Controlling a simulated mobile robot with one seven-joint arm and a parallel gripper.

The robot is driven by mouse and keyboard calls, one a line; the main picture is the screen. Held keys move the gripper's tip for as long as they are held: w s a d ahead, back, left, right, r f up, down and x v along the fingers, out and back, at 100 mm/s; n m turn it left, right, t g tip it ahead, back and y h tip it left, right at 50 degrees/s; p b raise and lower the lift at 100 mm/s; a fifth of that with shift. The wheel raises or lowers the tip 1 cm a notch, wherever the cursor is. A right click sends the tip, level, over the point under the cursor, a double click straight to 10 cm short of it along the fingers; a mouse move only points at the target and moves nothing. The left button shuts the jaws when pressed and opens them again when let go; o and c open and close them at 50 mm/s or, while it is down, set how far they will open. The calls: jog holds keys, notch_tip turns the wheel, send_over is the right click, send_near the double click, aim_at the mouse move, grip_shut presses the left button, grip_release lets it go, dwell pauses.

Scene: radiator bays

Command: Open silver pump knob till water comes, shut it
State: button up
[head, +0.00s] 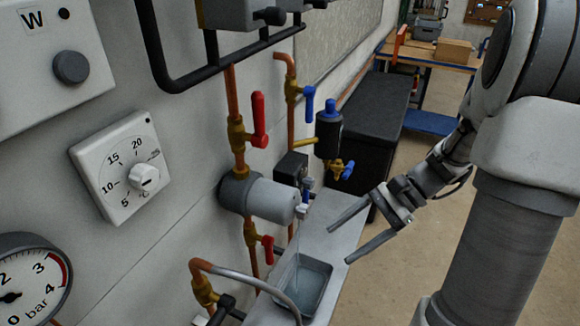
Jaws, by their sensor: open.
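The silver pump (268,200) is a grey cylinder on the copper pipe, its rounded end facing right. A small pale knob (302,209) sits at that end. A thin pale streak, which looks like water, runs down from near the knob into a grey tray (322,287) holding what looks like water. My gripper (339,246) is open and empty, to the right of and a little below the knob, its two fingers pointing left and apart from it. The knob's exact turn is too small to tell.
A red lever valve (258,120) is above the pump, and a smaller red lever (267,245) below. Blue-handled valves (309,104) and a dark blue-topped cylinder (328,132) stand behind. A hose (245,280) curves in front of the tray. Open floor lies right.

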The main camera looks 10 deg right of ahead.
jog(key=w+d+f+m+t+y, duration=0.3)
jog(key=d+m+y, duration=0.1)
jog(key=d+m, duration=0.1)
jog(key=m+t+y, duration=0.2)
jog(key=m+t, duration=0.3)
jog(key=t, duration=0.1)
send_near(307, 212)
jog(key=p+x, duration=0.2)
jog(key=x, duration=0.7)
jog(key=shift+w+d+f, duration=0.1)
jog(key=shift+f, duration=0.1)
grip_shut()
